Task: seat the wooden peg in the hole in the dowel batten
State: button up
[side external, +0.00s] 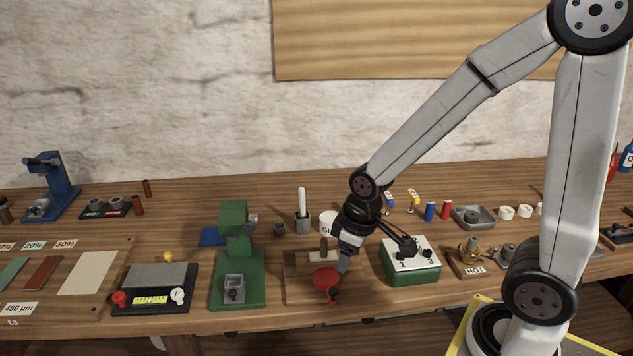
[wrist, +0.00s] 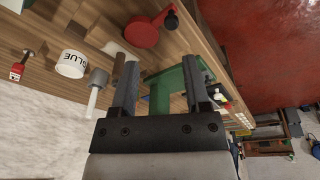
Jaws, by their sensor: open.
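My gripper (side external: 344,262) is open and points down over the right part of a brown wooden board (side external: 296,288) on the bench. In the wrist view, its two fingers (wrist: 160,72) are apart with nothing held between them. A short dark-brown upright piece (side external: 324,243), which looks like the wooden peg, stands at the board's back edge. In the wrist view, a brown cylinder (wrist: 118,66) shows beside the left finger. A pale block (side external: 318,257) lies on the board. I cannot make out the hole or say for sure which piece is the batten.
A red round tool (side external: 326,279) sits on the board close to my fingers. A glue pot (wrist: 70,64) and a white-handled brush (side external: 302,203) stand behind. A green press (side external: 237,275) is left, a green numbered box (side external: 412,274) right. The bench's front edge is near.

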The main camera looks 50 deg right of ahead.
jog(key=shift+s+a+f+m, duration=0.2)
jog(key=shift+s+m, duration=0.35)
jog(key=shift+m, duration=0.1)
jog(key=shift+s+a+f+m, duration=0.15)
jog(key=shift+s+a+m, duration=0.05)
jog(key=shift+s+m, duration=0.4)
jog(key=shift+w, duration=0.1)
dwell(0.4)
